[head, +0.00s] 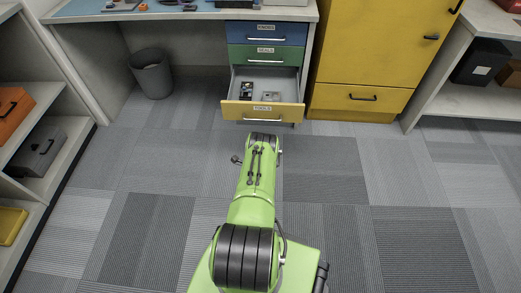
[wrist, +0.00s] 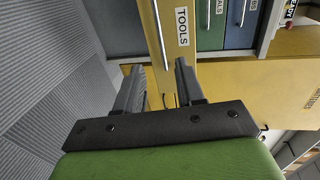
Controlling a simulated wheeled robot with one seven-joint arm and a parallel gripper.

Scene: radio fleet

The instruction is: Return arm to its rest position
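My green arm (head: 254,190) reaches forward over the floor towards the open yellow TOOLS drawer (head: 261,111). My gripper (wrist: 160,72) shows in the wrist view, its two dark fingers apart with nothing held between them. In the head view the fingers cannot be made out at the arm's far end. The yellow drawer front (wrist: 190,75) stands just beyond the fingertips, with the end of its metal handle (wrist: 158,35) appearing between them. I cannot tell whether the fingers touch it.
The open drawer holds a dark item (head: 246,91) and a grey item (head: 271,96). Shut green (head: 265,56) and blue (head: 266,33) drawers sit above. A yellow cabinet (head: 375,50) stands right, a bin (head: 152,75) left, shelves (head: 50,150) far left. The carpet is clear.

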